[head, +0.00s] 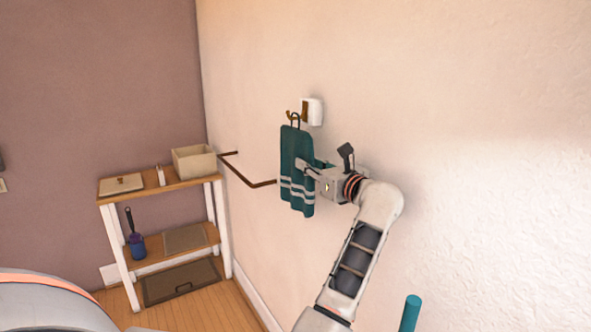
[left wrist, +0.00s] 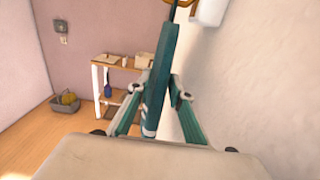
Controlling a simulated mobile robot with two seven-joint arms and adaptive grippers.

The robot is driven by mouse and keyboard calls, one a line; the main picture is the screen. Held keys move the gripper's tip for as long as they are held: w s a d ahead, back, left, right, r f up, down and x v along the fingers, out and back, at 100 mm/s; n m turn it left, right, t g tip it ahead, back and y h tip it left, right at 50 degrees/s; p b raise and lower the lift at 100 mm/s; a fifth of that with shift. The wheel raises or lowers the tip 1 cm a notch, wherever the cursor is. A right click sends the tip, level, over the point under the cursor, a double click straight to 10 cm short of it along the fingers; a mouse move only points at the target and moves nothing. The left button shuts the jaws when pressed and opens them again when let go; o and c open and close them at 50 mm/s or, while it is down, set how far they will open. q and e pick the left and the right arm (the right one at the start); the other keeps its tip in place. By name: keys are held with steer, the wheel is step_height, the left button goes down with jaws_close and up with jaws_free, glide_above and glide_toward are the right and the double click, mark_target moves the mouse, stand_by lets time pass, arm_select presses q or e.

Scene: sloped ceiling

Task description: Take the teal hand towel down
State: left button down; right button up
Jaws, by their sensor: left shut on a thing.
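The teal hand towel (head: 290,150), with pale stripes near its lower edge, hangs upright against the wall at a brass-coloured hook (head: 289,115) on a white mount. Its dark loop reaches up to the hook; I cannot tell whether it is around the hook or just in front of it. My left gripper (head: 301,164) is shut on the towel at about mid-height, from the right. In the left wrist view the towel (left wrist: 157,75) shows edge-on between the fingers of my left gripper (left wrist: 161,84). My right gripper is not in view.
A brown wall rail (head: 250,182) sticks out left of the towel. A wooden shelf (head: 140,190) in the corner holds a beige box (head: 193,161), a lidded tray and a blue brush holder. A basket (left wrist: 66,103) stands on the floor. The wall right of the hook is bare.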

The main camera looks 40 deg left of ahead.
arm_select(q)
steer(key=shift+r+p, duration=0.5)
steer(key=shift+r, duration=0.7)
steer(key=s+a+p, duration=0.1)
steer(key=s+a, duration=0.2)
steer(key=s, duration=0.5)
steer(key=shift+a+f, duration=0.1)
steer(key=shift+f, duration=0.05)
stand_by(0.4)
